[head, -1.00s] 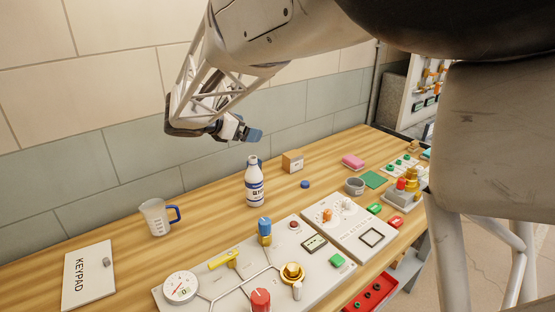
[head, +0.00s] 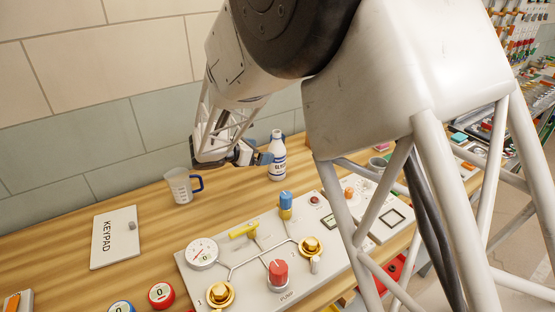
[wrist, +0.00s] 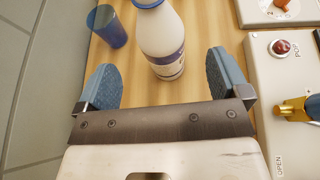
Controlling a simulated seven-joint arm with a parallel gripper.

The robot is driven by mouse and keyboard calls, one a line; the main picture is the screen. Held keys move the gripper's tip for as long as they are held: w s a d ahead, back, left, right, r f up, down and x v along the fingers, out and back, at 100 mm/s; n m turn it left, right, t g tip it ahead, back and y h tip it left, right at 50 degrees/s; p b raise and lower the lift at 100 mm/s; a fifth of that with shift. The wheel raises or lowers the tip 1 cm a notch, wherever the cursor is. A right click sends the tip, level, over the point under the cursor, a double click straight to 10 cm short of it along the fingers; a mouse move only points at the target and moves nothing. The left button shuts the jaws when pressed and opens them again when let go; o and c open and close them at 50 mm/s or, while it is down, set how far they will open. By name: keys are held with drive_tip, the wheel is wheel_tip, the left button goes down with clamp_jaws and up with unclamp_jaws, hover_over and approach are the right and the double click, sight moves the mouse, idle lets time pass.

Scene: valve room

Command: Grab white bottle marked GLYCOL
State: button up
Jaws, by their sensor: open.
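The white bottle (head: 277,165) stands upright on the wooden bench, with a dark blue label band whose lettering I can only partly read. In the wrist view the bottle (wrist: 160,32) is ahead of my gripper (wrist: 160,75), in line with the space between its two blue fingers. My gripper is open and empty, with a finger on each side. In the head view my gripper (head: 262,157) is beside the bottle, at its left. I cannot tell whether a finger touches it.
A blue cup-like thing (wrist: 108,26) stands left of the bottle in the wrist view. A measuring jug (head: 181,186) is left of my gripper. The valve panel (head: 235,264) lies in front, and the keypad board (head: 115,240) at left. The tiled wall (head: 90,150) is close behind.

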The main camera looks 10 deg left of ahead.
sight(277, 157)
drive_tip(key=shift+f, duration=1.4)
drive_tip(key=shift+x, duration=1.25)
drive_tip(key=shift+w+d, duration=0.1)
drive_tip(key=shift+w, duration=0.05)
drive_tip(key=shift+x, duration=2.45)
drive_tip(key=shift+c, duration=0.4)
drive_tip(key=c, duration=1.1)
drive_tip(key=shift+o, duration=0.2)
